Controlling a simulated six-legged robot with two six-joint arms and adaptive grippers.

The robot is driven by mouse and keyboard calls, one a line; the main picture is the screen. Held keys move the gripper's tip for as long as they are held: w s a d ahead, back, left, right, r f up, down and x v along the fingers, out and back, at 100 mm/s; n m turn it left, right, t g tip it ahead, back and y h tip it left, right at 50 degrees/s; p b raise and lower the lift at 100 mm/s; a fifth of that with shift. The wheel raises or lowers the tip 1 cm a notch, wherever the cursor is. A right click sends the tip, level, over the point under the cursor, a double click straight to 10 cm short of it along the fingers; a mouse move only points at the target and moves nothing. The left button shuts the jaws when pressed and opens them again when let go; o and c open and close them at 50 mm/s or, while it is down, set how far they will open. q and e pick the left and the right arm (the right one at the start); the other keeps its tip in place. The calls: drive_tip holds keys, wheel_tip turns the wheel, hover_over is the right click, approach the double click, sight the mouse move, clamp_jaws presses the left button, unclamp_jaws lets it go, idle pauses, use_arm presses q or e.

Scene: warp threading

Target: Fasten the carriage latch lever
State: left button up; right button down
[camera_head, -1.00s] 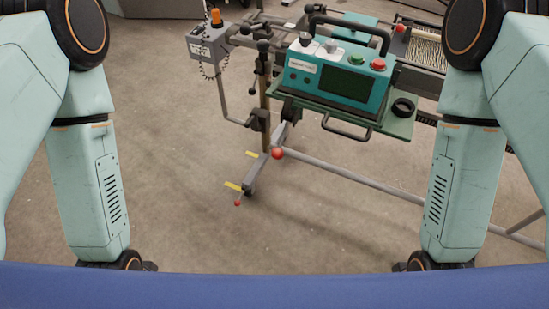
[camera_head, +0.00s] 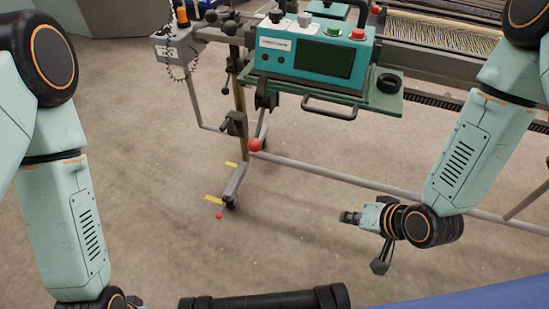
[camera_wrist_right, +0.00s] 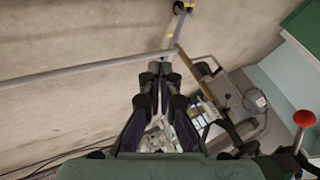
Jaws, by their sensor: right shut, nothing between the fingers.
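A lever with a red ball knob (camera_head: 255,145) hangs below the green shelf (camera_head: 385,100) of the teal control box. A smaller red knob (camera_head: 219,215) sits low by the stand's foot. I cannot tell which lever is the carriage latch lever. My right gripper (camera_head: 345,216) is shut and empty, pointing left over the floor, apart from the frame and to the right of both knobs. In the right wrist view its fingers (camera_wrist_right: 155,75) are together with nothing between them. A red knob (camera_wrist_right: 304,118) shows at the right there. My left gripper's fingers are out of view.
The teal control box (camera_head: 315,55) stands on the shelf, with the warp threads (camera_head: 435,35) behind right. A grey box (camera_head: 178,45) is mounted at left. A long grey bar (camera_head: 340,175) runs low across the machine front. The floor before it is clear.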

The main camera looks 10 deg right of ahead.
sight(260, 117)
drive_tip(key=w+a+r+m+t+y+b, duration=0.2)
drive_tip(key=w+r+m+t+y+b, duration=0.15)
drive_tip(key=w, duration=0.55)
drive_tip(key=a+r+m+y, duration=0.3)
drive_tip(key=r+m+y, duration=0.2)
drive_tip(key=r+y, duration=0.1)
drive_tip(key=shift+r+t, duration=0.35)
drive_tip(key=shift+r, duration=0.55)
drive_tip(key=shift+a, duration=0.1)
drive_tip(key=w+a+b, duration=0.4)
drive_tip(key=a+b, duration=0.1)
drive_tip(key=a, duration=0.5)
drive_tip(key=shift+a+r, duration=0.25)
drive_tip(key=shift+a, duration=0.15)
